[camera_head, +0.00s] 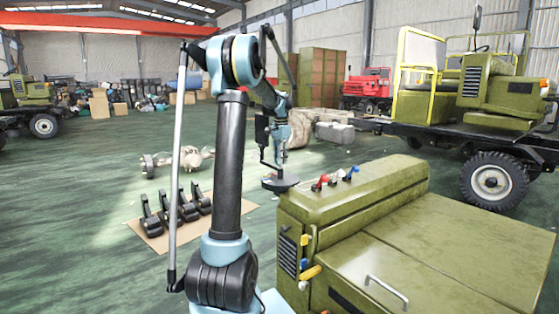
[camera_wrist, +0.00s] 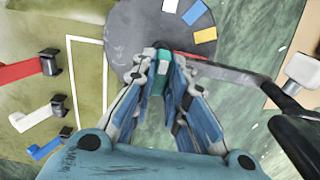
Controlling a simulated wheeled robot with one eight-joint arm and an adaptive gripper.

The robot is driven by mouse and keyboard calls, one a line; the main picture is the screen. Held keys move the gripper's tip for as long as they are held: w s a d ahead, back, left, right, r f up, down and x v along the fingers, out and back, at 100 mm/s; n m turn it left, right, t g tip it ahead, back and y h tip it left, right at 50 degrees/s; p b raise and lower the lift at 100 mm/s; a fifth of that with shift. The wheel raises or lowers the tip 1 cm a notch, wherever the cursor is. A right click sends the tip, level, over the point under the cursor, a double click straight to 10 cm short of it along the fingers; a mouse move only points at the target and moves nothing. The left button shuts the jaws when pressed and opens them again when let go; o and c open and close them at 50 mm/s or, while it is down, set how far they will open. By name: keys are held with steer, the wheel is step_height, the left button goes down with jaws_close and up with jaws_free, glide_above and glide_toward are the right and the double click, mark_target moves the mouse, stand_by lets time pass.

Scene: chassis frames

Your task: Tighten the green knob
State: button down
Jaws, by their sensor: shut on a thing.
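The green knob (camera_wrist: 159,74) shows as a small teal piece between my fingertips in the wrist view. My gripper (camera_wrist: 162,66) is shut on it, and the fingers hide part of it. The knob lies over a dark grey round disc (camera_wrist: 140,30) with white, blue and yellow patches near its edge. In the head view my gripper (camera_head: 279,160) points down over the disc (camera_head: 281,184), beside the left end of the olive machine (camera_head: 370,192). The knob cannot be made out there.
Red (camera_head: 320,183), white (camera_head: 337,176) and blue (camera_head: 351,172) levers stand on the machine's top, close to the disc. A dark bar (camera_wrist: 235,76) runs right from the fingertips. Several black pedals (camera_head: 176,212) lie on a board at left. Green floor beyond is partly clear.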

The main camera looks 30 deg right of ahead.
steer(key=shift+w+a, duration=0.1)
steer(key=shift+a, duration=0.05)
steer(key=c, duration=1.6)
jaws_free()
steer(key=shift+r, duration=0.1)
step_height(320, 180, up, 12)
